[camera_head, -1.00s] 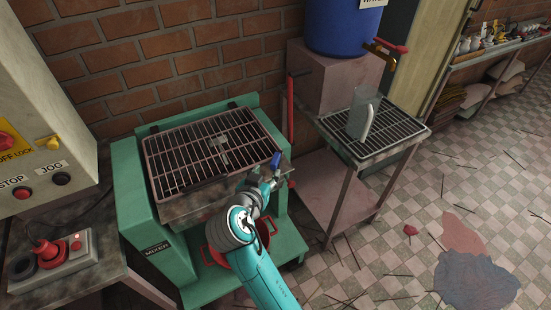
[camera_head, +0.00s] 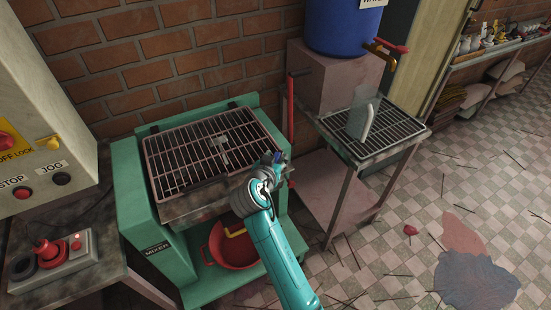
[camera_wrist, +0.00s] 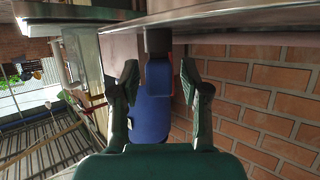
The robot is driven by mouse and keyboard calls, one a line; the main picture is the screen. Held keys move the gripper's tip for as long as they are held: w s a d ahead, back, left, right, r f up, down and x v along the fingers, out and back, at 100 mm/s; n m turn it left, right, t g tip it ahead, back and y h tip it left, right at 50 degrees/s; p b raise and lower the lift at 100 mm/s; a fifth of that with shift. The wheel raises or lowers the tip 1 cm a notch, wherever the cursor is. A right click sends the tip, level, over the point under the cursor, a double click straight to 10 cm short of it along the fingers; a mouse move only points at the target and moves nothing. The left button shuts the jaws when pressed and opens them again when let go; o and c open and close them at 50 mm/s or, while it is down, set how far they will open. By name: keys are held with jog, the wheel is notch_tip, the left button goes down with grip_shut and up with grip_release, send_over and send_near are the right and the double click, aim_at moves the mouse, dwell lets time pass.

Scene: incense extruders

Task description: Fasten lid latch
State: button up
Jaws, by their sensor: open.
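The barred lid (camera_head: 180,150) lies flat, apparently shut, over the green mixer (camera_head: 130,190). My gripper (camera_head: 281,158) is at the mixer's right front corner, beside the lid's edge. In the head view my gripper and arm mostly cover the latch.
A red pot (camera_head: 232,246) stands on the mixer's lower shelf. A rack table (camera_head: 345,150) with a clear jug (camera_head: 360,112) is at the right, below a blue barrel (camera_head: 343,28). A control box (camera_head: 45,120) stands at the left.

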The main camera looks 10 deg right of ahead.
grip_shut()
jog(key=shift+n+y, duration=0.3)
jog(key=n+t+y, duration=0.1)
jog(key=n+y, duration=0.3)
jog(key=y, duration=0.1)
jog(key=shift+d, duration=0.1)
jog(key=shift+n+y, duration=2.1)
jog(key=shift+y, duration=0.2)
grip_release()
